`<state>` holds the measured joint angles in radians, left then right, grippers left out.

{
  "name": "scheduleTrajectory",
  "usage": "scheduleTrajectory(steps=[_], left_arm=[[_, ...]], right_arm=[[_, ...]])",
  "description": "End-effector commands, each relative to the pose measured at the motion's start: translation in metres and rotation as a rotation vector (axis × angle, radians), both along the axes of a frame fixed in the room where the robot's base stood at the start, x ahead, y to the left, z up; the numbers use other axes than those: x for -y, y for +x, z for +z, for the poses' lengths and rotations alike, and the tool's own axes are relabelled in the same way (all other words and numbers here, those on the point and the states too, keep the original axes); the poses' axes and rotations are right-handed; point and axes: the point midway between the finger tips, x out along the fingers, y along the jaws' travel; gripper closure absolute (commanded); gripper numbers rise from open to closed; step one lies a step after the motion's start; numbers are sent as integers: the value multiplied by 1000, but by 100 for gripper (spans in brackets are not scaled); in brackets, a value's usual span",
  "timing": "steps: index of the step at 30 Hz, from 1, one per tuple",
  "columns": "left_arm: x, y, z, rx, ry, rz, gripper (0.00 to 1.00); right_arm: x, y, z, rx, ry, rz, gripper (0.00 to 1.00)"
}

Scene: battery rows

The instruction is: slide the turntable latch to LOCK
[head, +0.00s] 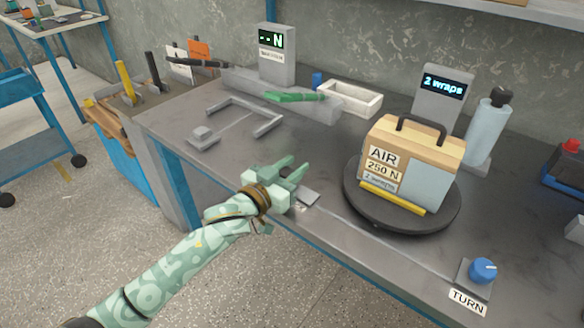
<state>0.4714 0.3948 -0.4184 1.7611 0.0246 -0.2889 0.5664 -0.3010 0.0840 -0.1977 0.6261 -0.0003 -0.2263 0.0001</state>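The round dark turntable (365,211) stands on the grey bench and carries a tan and grey box (420,148) marked "AIR 250 N". A small grey plate (309,198), which looks like the latch, lies at the bench's front edge left of the turntable. A small pale label beside it is partly covered and unreadable, so I cannot tell the latch position. My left gripper (299,163) is just left of and above this plate, its two fingers apart with nothing seen between them. I cannot tell whether it touches the plate. My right gripper is out of view.
A blue knob (483,270) marked "TURN" sits at the front right. Behind stand a "2 wraps" display (443,88), a grey-blue bottle (487,130), a white bin (349,98) and a green-handled tool (296,97).

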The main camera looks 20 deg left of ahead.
Motion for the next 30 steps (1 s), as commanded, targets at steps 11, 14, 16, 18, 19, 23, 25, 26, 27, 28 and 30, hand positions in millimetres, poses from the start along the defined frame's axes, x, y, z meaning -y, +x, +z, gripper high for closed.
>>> scheduleTrajectory(steps=[11,14,16,18,19,23,25,26,27,28,30], left_arm=[[27,-11,8,1,-6,0,100],[42,-16,6,-1,-5,0,100],[48,-18,4,2,-2,0,100],[50,-19,2,1,-1,-1,100],[50,-19,1,1,-1,-2,100],[51,-19,-1,-1,-2,-3,100],[51,-19,-1,-1,-2,-4,100],[51,-19,-1,-1,-3,-4,63],[51,-19,-1,-1,-2,-3,52],[51,-19,-1,-1,-2,-3,49],[50,-19,-1,-1,-2,-2,49]], right_arm=[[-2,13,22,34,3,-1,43],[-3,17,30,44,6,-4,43],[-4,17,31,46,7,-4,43],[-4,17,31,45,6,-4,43],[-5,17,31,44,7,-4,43],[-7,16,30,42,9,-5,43],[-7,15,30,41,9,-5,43],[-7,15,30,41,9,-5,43],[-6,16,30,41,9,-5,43],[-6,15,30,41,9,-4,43],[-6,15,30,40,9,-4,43]])
